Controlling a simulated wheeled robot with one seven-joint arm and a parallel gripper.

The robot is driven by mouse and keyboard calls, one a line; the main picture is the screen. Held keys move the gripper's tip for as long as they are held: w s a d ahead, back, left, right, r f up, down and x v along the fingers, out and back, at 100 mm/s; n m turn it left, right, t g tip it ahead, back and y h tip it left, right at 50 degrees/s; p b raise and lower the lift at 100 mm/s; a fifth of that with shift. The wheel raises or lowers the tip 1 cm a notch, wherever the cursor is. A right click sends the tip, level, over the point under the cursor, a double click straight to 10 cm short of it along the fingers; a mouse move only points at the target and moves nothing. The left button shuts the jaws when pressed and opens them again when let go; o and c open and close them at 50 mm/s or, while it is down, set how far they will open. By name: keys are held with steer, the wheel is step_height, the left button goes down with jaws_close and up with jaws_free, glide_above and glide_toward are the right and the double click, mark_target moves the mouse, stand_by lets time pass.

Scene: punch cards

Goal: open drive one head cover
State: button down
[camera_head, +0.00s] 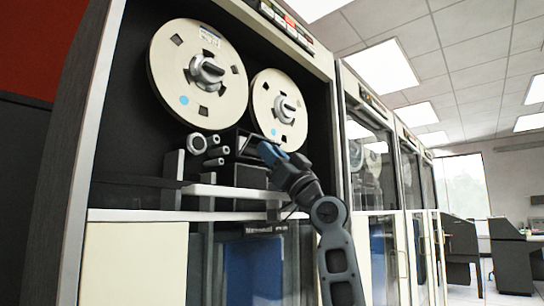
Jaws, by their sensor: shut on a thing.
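The nearest tape drive cabinet (75,170) fills the left and middle of the head view, with two cream tape reels (165,60) in its upper bay. Below the reels is a dark box with a pale edge, which looks like the head cover (232,140). It stands tilted out from the bay above a dark block (240,174). My gripper (266,150) is at the right edge of this cover and is shut on it. The fingertips are small and partly merge with the dark parts, so the exact grip is hard to see.
Small rollers (197,143) sit just left of the cover. A pale ledge (232,192) runs below it, close to my wrist. Glass doors (255,262) are under the ledge. More drive cabinets (372,160) continue to the right, with desks (512,255) farther off.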

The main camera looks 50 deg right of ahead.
steer(key=c, duration=0.8)
jaws_free()
steer(key=shift+c, duration=0.2)
steer(key=shift+s+f, duration=0.1)
steer(key=v, duration=0.7)
steer(key=shift+s+f, duration=0.2)
steer(key=shift+s, duration=0.05)
steer(key=shift+c, duration=0.3)
